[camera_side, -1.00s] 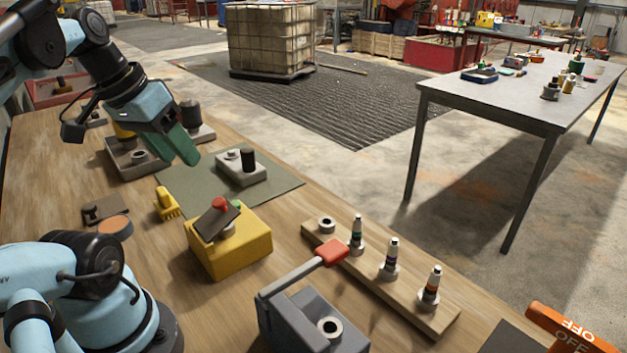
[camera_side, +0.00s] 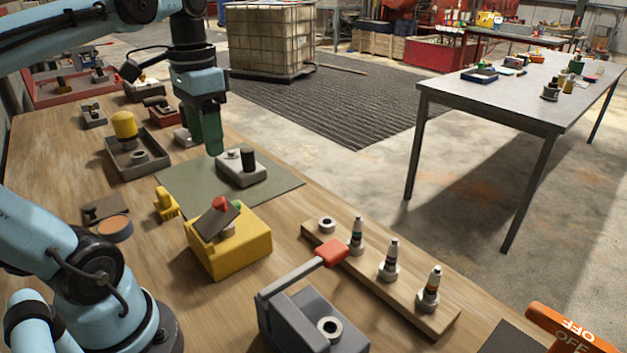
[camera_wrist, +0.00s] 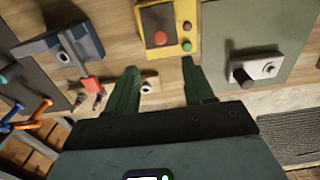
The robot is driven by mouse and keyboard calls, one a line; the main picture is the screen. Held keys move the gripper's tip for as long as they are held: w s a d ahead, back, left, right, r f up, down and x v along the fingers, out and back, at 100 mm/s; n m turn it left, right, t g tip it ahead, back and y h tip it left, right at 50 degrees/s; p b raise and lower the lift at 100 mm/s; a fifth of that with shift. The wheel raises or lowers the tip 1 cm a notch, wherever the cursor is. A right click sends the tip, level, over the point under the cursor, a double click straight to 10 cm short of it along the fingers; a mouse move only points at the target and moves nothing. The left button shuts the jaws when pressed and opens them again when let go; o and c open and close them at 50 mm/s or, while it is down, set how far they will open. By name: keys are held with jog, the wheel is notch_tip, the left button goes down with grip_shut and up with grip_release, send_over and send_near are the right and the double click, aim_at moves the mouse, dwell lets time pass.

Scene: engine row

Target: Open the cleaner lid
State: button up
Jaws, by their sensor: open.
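A yellow box (camera_side: 240,257) stands mid-bench, with a dark tilted plate (camera_side: 208,223) on top and a red knob (camera_side: 220,203) at the plate's upper edge. I take it for the cleaner with its lid, but no label confirms this. In the wrist view the box (camera_wrist: 178,48), plate (camera_wrist: 157,18) and red knob (camera_wrist: 160,38) lie just beyond my fingertips. My gripper (camera_wrist: 158,68) is open and empty. In the side view my gripper (camera_side: 213,150) hangs pointing down above the far edge of the green mat, apart from the box.
A grey block (camera_side: 290,325) with a red-ended lever (camera_side: 331,254) stands in front. A wooden rack (camera_side: 402,300) holds several plugs. A grey part (camera_side: 240,175) with a black cylinder sits on the green mat (camera_side: 185,190). A tray (camera_side: 128,172) with a yellow-topped part is at left.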

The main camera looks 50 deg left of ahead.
aim_at(218, 200)
notch_tip(218, 200, down, 12)
dwell(0.6)
jog(key=shift+c, duration=0.3)
grip_shut()
